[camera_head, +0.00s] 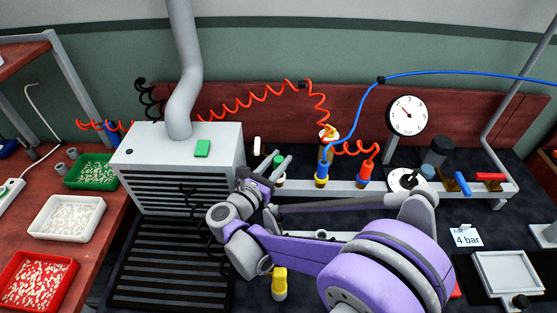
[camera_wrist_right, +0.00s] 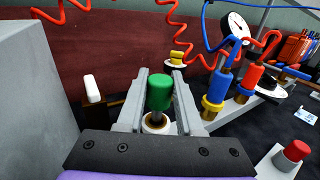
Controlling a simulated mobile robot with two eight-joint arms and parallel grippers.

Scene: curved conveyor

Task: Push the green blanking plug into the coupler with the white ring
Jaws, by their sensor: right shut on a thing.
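The green blanking plug (camera_wrist_right: 160,92) is upright between the two grey fingers of my right gripper (camera_wrist_right: 160,78), which is shut on it. In the head view the plug (camera_head: 278,161) shows partly behind the right gripper (camera_head: 271,173). The coupler with the white ring (camera_wrist_right: 156,124) is below the plug, and the plug's grey stem points down at its mouth. I cannot tell whether the stem tip has entered. In the head view the gripper mostly covers this coupler. My left gripper is not in view.
A blue connector (camera_wrist_right: 223,82) and a red connector (camera_wrist_right: 249,77) stand to the right on the rail. A white plug (camera_wrist_right: 92,88) stands to the left. A grey box (camera_head: 180,165) is left of the gripper. Red coiled hoses (camera_head: 250,101) hang behind.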

